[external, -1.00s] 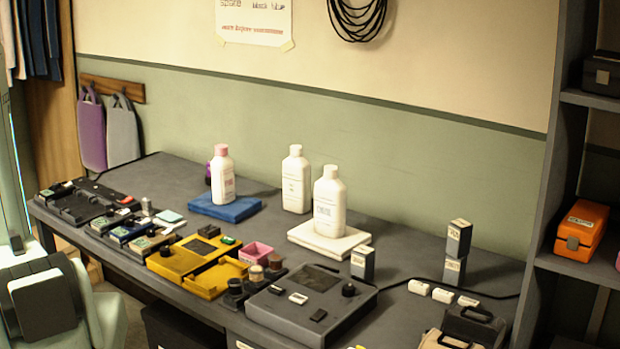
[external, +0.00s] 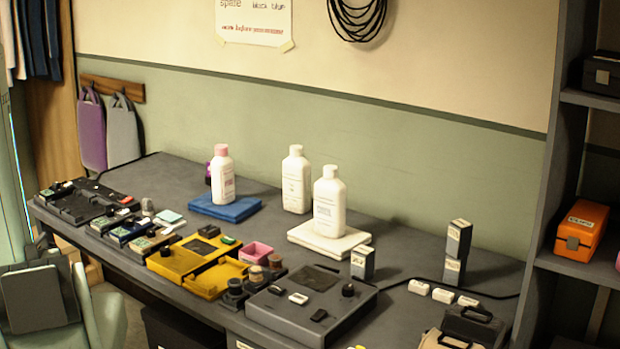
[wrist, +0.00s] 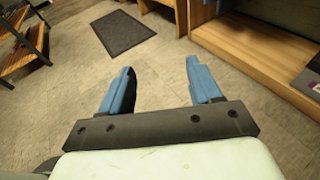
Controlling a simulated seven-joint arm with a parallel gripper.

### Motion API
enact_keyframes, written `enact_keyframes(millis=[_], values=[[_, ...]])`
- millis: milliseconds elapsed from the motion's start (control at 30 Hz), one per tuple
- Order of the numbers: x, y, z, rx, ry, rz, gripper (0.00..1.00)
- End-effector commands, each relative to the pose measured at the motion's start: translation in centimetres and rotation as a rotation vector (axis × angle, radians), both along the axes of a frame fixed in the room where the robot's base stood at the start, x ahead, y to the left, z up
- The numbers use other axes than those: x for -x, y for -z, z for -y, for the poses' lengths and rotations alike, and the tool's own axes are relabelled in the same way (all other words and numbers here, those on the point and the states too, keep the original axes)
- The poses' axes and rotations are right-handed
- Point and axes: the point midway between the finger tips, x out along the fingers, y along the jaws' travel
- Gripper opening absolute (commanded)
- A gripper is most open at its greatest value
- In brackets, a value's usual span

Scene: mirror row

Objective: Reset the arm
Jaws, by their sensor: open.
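My gripper (wrist: 157,88) shows in the wrist view with its two blue fingers spread wide apart. Nothing is between the fingers, and they hang over bare tiled floor. In the external view, part of my arm (external: 40,300) is at the lower left edge, off the left end of the workbench. The fingers cannot be made out in that view.
The grey workbench (external: 420,318) holds white bottles (external: 329,200), a pink-capped bottle on a blue pad (external: 225,208), a yellow tray (external: 185,262) and a grey device (external: 310,305). A shelf with an orange case (external: 582,228) stands at right. The wrist view shows a dark floor mat (wrist: 122,32).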

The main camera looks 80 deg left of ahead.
Motion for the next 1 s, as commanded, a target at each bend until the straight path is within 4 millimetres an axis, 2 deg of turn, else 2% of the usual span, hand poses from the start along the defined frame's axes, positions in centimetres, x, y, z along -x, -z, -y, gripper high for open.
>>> enact_keyframes(millis=[33, 100, 300, 500, 700, 1000], values=[[-2.9, 1.2, 1.9, -0.002, -0.025, 0.023, 0.63], [-6.2, 2.8, 4.1, -0.006, -0.069, 0.052, 0.63], [-15.8, 6.5, 10.9, 0.007, -0.185, 0.116, 0.63], [-24.2, 8.7, 17.3, 0.035, -0.246, 0.137, 0.63], [-30.4, 9.8, 21.6, 0.044, -0.223, 0.126, 0.63], [-37.1, 10.7, 27.1, 0.033, -0.119, 0.091, 0.63]])
